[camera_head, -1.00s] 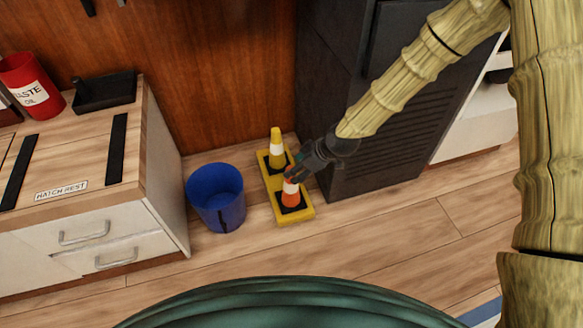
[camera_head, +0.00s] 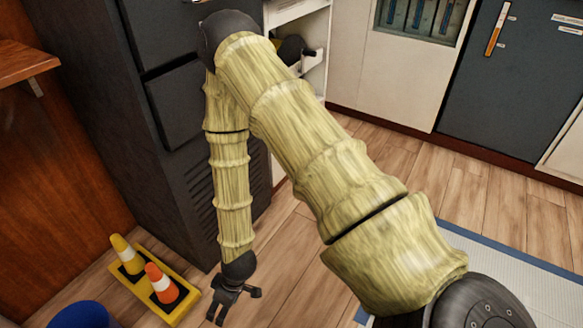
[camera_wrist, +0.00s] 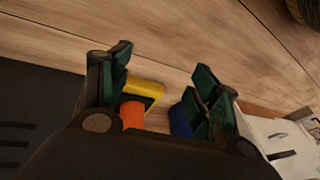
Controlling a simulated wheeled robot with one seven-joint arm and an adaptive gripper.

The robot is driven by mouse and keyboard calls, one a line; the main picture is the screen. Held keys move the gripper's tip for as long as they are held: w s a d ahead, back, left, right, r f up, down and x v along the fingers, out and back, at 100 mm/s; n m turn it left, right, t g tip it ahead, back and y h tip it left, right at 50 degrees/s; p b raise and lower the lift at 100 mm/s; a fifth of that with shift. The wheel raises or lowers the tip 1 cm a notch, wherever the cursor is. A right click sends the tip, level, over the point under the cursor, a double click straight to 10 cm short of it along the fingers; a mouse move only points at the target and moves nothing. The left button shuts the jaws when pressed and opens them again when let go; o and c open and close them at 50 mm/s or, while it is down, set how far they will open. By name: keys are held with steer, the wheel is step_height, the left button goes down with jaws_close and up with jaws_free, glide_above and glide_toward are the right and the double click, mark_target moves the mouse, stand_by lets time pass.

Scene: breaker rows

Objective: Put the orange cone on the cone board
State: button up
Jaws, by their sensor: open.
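The orange cone (camera_head: 161,283), with a white band, stands upright on a black square at the near end of the yellow cone board (camera_head: 181,310) on the floor. A yellow cone (camera_head: 126,254) stands on the board's far end. My gripper (camera_head: 219,308) is open and empty, to the right of the board and apart from the orange cone. In the wrist view my gripper's fingers (camera_wrist: 158,97) are spread. The orange cone (camera_wrist: 132,114) and part of the yellow board (camera_wrist: 146,90) show between and beyond them, partly hidden by my gripper.
A blue bin (camera_head: 80,315) stands left of the board, and also shows in the wrist view (camera_wrist: 181,120). A dark cabinet (camera_head: 165,180) rises behind the board, close to my arm. A wooden panel (camera_head: 55,180) is at the left. Wooden floor (camera_head: 285,265) is clear right of my gripper.

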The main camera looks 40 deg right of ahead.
steer(key=s+d+f+m+h, duration=0.1)
steer(key=s+d+m+h, duration=0.1)
steer(key=s+d, duration=0.4)
steer(key=s+d+f+m+g+h, duration=0.1)
steer(key=s+d+m, duration=0.3)
steer(key=s, duration=0.8)
steer(key=shift+d+f+h, duration=0.4)
steer(key=shift+d+f, duration=0.15)
steer(key=shift+d, duration=0.4)
steer(key=shift+r, duration=0.1)
step_height(320, 180, up, 43)
steer(key=p, duration=4.3)
